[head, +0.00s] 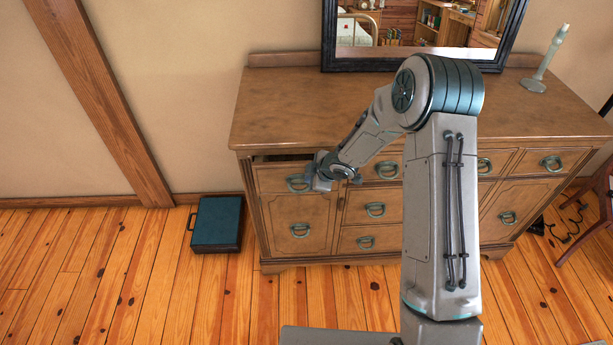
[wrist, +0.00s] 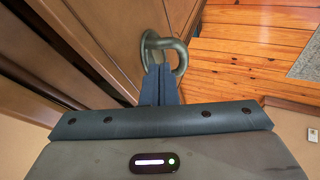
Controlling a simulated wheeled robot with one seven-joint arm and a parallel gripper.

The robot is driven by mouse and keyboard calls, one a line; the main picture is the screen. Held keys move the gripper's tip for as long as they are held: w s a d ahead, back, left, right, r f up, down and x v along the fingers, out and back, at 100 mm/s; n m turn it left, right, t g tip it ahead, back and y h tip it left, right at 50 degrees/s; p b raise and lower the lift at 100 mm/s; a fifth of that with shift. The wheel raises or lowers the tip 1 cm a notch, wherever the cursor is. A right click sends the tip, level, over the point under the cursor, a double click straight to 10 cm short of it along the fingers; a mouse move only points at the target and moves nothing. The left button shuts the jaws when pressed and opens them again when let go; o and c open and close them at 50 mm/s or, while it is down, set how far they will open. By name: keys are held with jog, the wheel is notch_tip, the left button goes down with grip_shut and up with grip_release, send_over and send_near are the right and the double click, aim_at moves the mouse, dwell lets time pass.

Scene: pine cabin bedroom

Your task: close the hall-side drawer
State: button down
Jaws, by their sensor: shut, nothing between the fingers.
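The wooden dresser's upper-left drawer (head: 272,179) stands a little open, with a dark gap above its front. It is the only drawer I see standing out. Its ring handle (head: 296,183) is just left of my gripper (head: 312,184). In the wrist view my gripper (wrist: 160,72) is shut and empty, its fingertips at the lower edge of the ring handle (wrist: 181,58). I cannot tell whether they touch it. My gripper partly hides the right part of the drawer front.
The dresser top (head: 290,110) bears a dark-framed mirror (head: 327,40) and a pale candlestick (head: 545,60). A dark teal case (head: 216,224) lies on the floor left of the dresser. A chair (head: 600,195) stands at the right. The floor in front left is clear.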

jog(key=p+v, duration=0.2)
jog(key=v, duration=0.3)
jog(key=s+d+f+n+t+y+b, duration=0.35)
jog(key=d+f+n+b, duration=0.2)
jog(key=b, duration=0.55)
jog(key=s+d+f+n+t+y+b, duration=0.2)
jog(key=d+f+n+y+b, duration=0.4)
jog(key=b, duration=0.4)
jog(key=w+a+r+m+p, duration=0.1)
jog(key=w+a, duration=0.6)
jog(key=w, duration=0.3)
jog(key=shift+a+r, duration=0.15)
jog(key=shift+a, duration=0.25)
jog(key=shift+h, duration=0.25)
